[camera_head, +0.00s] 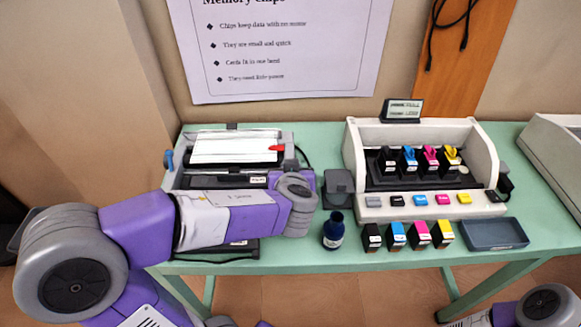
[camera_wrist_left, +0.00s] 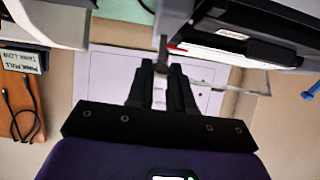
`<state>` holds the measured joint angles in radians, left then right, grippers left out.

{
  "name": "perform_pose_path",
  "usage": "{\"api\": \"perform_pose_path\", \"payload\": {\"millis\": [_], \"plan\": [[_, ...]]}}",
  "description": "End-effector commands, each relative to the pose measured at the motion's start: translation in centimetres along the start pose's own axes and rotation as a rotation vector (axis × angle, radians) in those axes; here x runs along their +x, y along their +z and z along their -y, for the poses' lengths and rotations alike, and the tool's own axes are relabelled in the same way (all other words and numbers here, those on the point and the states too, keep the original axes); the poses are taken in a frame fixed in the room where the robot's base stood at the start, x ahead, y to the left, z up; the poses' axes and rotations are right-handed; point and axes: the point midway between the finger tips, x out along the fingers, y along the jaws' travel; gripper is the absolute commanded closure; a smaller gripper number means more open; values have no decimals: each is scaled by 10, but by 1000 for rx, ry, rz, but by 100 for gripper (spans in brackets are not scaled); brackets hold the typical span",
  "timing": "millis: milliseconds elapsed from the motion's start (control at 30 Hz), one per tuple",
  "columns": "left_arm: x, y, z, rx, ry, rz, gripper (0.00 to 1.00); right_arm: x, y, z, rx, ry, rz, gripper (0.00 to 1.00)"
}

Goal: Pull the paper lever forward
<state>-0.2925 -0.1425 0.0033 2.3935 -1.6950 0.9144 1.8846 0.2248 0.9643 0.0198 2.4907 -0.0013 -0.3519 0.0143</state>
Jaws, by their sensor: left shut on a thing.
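A printer (camera_head: 180,180) with a white sheet (camera_head: 235,147) stands at the left of the green table. A red tab (camera_head: 277,148) shows at the sheet's right edge. My left arm crosses the printer's front, and its gripper is hidden in the head view. In the left wrist view my left gripper (camera_wrist_left: 161,76) has its dark fingers close together on a narrow grey lever (camera_wrist_left: 162,48) beside the printer body (camera_wrist_left: 255,42). The lever's gripped end is hidden between the fingers. My right gripper is out of view.
A dark blue bottle (camera_head: 333,232) and a dark grey block (camera_head: 338,188) stand right of my left arm. Farther right are a cartridge machine (camera_head: 360,150), several loose cartridges and a shallow tray (camera_head: 495,234). A poster (camera_head: 280,45) hangs behind.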

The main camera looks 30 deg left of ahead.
Motion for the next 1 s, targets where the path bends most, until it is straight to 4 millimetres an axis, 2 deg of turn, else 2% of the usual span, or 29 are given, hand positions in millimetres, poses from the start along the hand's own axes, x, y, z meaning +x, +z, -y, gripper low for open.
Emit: {"api": "perform_pose_path", "payload": {"millis": [400,433,600,867,1000], "plan": [[0,1,0,1,0,-6,100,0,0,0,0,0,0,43],[0,1,0,1,0,-6,78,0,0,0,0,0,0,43],[0,1,0,1,0,-6,53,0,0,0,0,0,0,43],[0,1,0,0,0,-7,53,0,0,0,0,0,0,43],[-11,0,-1,1,2,-8,53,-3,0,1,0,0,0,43]]}}
